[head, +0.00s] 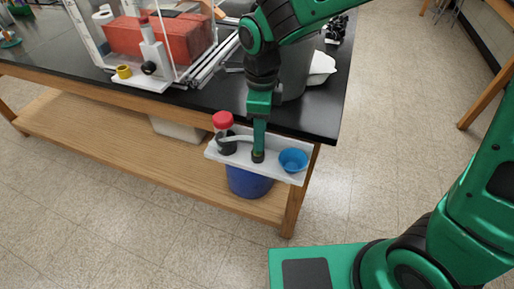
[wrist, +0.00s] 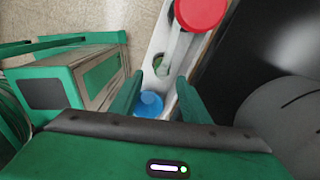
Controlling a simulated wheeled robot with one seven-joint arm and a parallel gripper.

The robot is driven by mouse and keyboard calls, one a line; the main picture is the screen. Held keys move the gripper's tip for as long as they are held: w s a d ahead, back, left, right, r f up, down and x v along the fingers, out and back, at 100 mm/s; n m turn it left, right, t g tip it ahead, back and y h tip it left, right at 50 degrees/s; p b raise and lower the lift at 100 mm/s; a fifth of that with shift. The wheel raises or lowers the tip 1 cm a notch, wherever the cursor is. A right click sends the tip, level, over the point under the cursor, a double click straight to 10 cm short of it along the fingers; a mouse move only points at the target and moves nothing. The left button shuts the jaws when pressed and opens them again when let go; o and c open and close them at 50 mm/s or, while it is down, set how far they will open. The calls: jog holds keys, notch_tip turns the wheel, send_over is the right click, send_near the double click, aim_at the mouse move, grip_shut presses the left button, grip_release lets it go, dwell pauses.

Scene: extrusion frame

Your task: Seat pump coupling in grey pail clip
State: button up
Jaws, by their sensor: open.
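My gripper (head: 258,155) points down over a narrow white tray (head: 213,152) at the bench's front edge. Its fingers are apart and empty in the wrist view (wrist: 160,78). A small round dark-green piece (wrist: 158,63) shows on the tray just past the fingertips; it may be the pump coupling, but I cannot be sure. A grey pail (head: 296,75) stands on the bench top behind my arm, partly hidden; it also shows at the right of the wrist view (wrist: 285,115). I cannot make out its clip.
The tray also holds a red-lidded jar (head: 223,121), a pale bar (head: 237,138) and a blue bowl (head: 293,160). A blue tub (head: 248,182) is below. A clear-walled frame with a red block (head: 160,40) stands on the bench at left.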

jog(key=f, duration=0.5)
jog(key=shift+w+a, duration=0.2)
jog(key=shift+a, duration=0.05)
grip_shut()
